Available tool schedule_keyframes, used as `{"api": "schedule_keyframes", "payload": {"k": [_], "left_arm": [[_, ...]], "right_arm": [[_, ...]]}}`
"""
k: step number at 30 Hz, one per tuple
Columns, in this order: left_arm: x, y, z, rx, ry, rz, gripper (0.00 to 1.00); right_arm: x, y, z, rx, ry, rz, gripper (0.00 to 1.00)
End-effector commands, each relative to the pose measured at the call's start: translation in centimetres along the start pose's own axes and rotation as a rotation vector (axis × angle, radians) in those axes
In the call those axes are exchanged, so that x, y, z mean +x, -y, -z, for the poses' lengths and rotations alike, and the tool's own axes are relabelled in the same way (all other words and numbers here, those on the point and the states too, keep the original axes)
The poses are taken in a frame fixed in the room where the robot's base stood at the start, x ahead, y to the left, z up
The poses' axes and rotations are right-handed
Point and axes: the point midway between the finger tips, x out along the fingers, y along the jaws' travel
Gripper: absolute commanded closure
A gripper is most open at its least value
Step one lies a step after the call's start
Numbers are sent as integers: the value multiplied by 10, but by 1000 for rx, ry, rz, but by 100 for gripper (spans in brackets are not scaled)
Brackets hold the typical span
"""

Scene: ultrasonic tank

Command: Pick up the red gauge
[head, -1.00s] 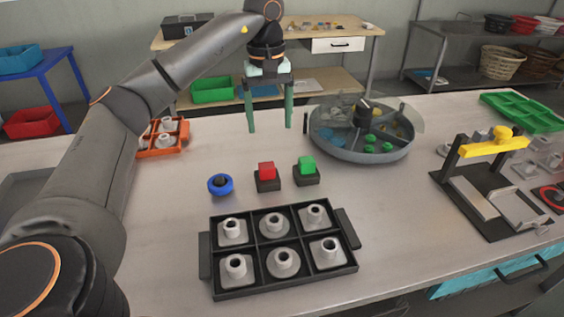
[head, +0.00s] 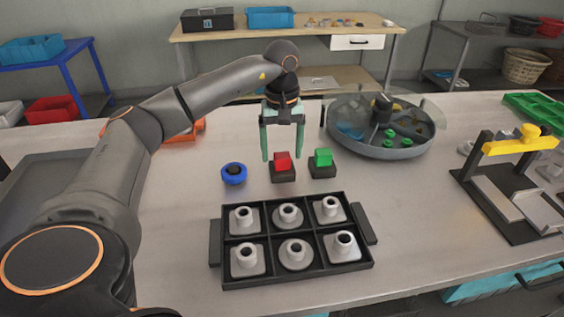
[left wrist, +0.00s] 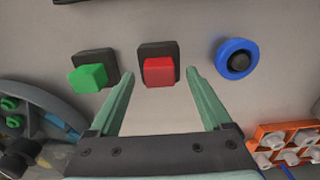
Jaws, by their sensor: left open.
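The red gauge (head: 282,160) is a small red block on a dark square base, standing on the table between a blue ring and a green block. My left gripper (head: 282,157) is open with its green fingers pointing down, just behind and above the red gauge. In the left wrist view the red gauge (left wrist: 158,72) lies between and just beyond the tips of the open fingers (left wrist: 160,75), with no contact visible. My right gripper is not in view.
The green block (head: 322,158) and the blue ring (head: 234,173) stand close on either side. A black tray (head: 216,243) with several grey parts lies in front. A round divided tank (head: 378,150) stands at the back right, and a yellow-handled fixture (head: 515,147) at the right.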

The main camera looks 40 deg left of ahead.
Motion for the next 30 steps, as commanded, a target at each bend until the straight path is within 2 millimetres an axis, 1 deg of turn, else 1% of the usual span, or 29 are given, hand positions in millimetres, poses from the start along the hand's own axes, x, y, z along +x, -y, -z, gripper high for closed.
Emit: {"api": "schedule_keyframes", "payload": {"k": [2,8,27,30], "left_arm": [[3,0,0,0,0,0,18],[3,0,0,0,0,0,19],[2,0,0,0,0,-1,91],[2,0,0,0,0,-1,100]], "right_arm": [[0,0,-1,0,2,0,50],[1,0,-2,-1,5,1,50],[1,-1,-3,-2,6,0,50],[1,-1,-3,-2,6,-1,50]]}}
